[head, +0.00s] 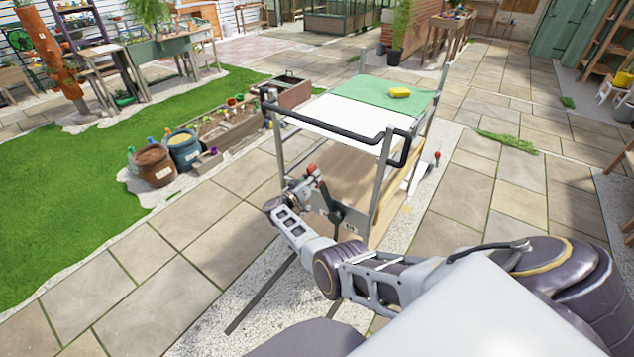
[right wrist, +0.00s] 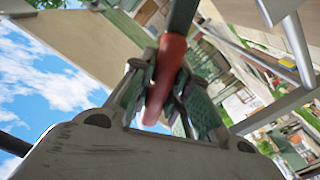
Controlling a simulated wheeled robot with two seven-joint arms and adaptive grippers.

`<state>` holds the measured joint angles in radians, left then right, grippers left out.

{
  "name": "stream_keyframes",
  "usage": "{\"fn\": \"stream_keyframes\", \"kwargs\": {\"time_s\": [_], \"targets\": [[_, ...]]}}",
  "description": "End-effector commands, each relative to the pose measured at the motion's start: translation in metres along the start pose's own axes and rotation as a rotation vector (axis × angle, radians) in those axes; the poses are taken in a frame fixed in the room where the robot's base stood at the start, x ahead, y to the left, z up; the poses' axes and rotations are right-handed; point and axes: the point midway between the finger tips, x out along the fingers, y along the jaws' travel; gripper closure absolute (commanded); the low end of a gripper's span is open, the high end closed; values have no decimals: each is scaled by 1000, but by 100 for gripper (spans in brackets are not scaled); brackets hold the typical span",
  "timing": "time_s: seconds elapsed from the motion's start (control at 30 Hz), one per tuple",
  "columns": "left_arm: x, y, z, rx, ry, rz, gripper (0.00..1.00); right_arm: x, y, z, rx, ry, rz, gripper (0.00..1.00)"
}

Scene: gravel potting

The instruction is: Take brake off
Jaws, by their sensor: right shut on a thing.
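A cart (head: 393,158) with a metal frame and a dark push handle (head: 330,131) stands on the paving in the middle of the head view. A dark brake lever (head: 328,198) with a red grip (head: 311,169) tilts up and to the left at its near end. My right gripper (head: 305,182) is at the red grip. In the right wrist view the fingers (right wrist: 160,95) are shut around the red grip (right wrist: 168,55), which lies between them. The fingers partly hide the grip. My left gripper is not in view.
The cart's top has a white sheet, a green mat (head: 372,88) and a yellow block (head: 399,92). Another red-tipped lever (head: 437,156) is on its right side. Planters (head: 225,130) and pots (head: 154,165) stand at the left. Paving to the right is mostly clear.

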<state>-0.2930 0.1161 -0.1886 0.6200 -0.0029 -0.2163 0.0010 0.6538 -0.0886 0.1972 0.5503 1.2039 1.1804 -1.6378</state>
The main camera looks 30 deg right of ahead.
Motion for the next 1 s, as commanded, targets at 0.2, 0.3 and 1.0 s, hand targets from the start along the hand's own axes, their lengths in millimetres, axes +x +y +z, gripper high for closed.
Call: {"fn": "stream_keyframes", "kwargs": {"time_s": [0.2,0.3,1.0], "targets": [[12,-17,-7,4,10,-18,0,1,-10,0,-39,1,0,100],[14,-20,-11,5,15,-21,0,1,-12,0,-51,1,0,100],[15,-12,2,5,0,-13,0,0,-14,-1,-64,3,-3,61]]}}
